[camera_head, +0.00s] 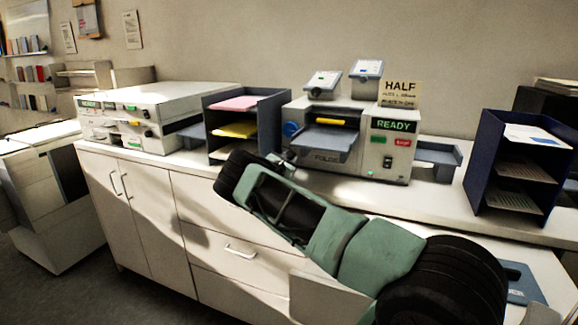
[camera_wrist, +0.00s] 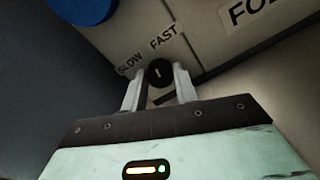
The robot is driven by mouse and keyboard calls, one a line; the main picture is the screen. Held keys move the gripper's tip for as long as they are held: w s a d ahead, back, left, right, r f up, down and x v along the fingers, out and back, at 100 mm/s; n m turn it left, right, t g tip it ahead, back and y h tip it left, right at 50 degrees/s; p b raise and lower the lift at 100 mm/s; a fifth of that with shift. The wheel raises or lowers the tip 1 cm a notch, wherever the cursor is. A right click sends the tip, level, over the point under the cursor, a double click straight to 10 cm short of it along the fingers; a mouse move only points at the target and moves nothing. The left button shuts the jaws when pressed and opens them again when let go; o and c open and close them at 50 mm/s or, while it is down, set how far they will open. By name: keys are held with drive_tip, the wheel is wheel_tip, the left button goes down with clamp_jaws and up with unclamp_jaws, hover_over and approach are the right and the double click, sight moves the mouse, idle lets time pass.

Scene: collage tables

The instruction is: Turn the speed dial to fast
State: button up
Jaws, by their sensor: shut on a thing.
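The speed dial (camera_wrist: 160,71) is a small black knob with a pale pointer mark, below the printed words SLOW (camera_wrist: 130,63) and FAST (camera_wrist: 163,37) in the wrist view. The mark runs roughly up the picture, toward the FAST side. My gripper (camera_wrist: 159,84) has its two pale fingers shut on the dial, one on each side. In the head view my gripper (camera_head: 281,162) is at the lower left front of the white folding machine (camera_head: 361,168); the dial is hidden there. The machine's display (camera_head: 394,125) reads READY in green.
A large blue knob (camera_wrist: 83,8) is at the wrist view's top left; it also shows in the head view (camera_head: 291,129). A navy tray rack (camera_head: 213,108) with coloured paper stands left of the machine. Another rack (camera_head: 485,150) stands right. A HALF sign (camera_head: 400,90) is on top.

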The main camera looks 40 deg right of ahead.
drive_tip(key=shift+f+m+b, duration=0.15)
drive_tip(key=shift+m+b, duration=0.6)
drive_tip(key=shift+m, duration=0.05)
drive_tip(key=o, duration=1)
drive_tip(key=shift+a, duration=0.1)
drive_tip(key=b+v, duration=0.4)
drive_tip(key=v, duration=1.3)
drive_tip(key=shift+s+a, duration=0.1)
drive_tip(key=shift+s, duration=0.05)
